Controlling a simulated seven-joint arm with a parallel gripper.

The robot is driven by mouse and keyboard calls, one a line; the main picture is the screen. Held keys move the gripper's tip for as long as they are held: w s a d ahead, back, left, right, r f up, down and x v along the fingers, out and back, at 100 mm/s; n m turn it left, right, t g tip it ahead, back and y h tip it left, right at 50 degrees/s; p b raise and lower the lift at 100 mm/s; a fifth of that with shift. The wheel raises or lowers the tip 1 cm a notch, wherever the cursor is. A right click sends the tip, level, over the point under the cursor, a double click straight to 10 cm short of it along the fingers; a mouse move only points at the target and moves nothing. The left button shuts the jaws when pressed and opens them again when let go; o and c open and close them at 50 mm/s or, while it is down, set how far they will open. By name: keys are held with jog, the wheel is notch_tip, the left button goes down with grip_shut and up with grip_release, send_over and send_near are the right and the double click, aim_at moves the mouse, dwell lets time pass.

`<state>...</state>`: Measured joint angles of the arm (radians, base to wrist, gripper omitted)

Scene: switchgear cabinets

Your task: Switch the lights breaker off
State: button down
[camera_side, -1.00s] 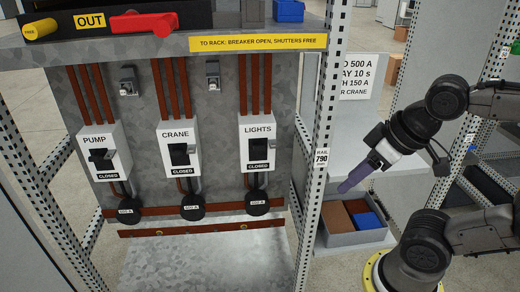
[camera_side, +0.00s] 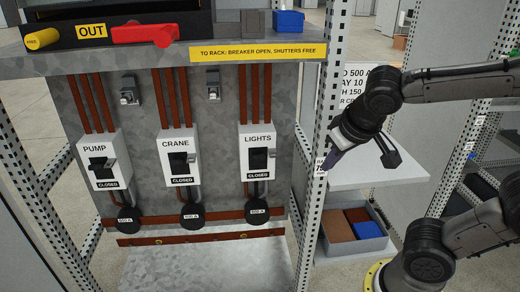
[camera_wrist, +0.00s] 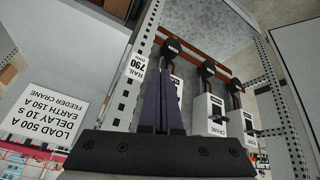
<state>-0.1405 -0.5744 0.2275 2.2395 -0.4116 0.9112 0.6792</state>
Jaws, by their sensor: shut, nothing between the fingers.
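The lights breaker (camera_side: 258,145) is a white box labelled LIGHTS, rightmost of three on the grey panel. Its dark handle (camera_side: 258,160) sits mid-box, above a CLOSED label (camera_side: 257,177). My gripper (camera_side: 326,163) is shut and empty, its purple fingers angled down-left beside the perforated post, right of the breaker and apart from it. In the wrist view the shut fingers (camera_wrist: 161,105) point up and hide most of the lights breaker; the picture is upside down.
The perforated post (camera_side: 319,190) stands between my gripper and the breaker in the side view. The crane breaker (camera_side: 178,157) and pump breaker (camera_side: 105,160) also read CLOSED. A red handle (camera_side: 145,34) lies above. A bin (camera_side: 350,247) stands below right.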

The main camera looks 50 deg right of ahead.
jog(key=w+m+h, duration=0.2)
jog(key=w+m, duration=0.1)
jog(key=w, duration=0.5)
jog(key=m+t+h, duration=0.2)
jog(key=t, duration=0.1)
send_near(259, 156)
jog(key=x, duration=0.2)
jog(key=r+x, duration=0.1)
jog(key=x, duration=0.2)
jog(key=d+x, duration=0.1)
jog(key=x, duration=0.2)
jog(key=shift+w+d+r, duration=0.1)
jog(key=shift+w+r, duration=0.1)
jog(key=shift+w, duration=0.25)
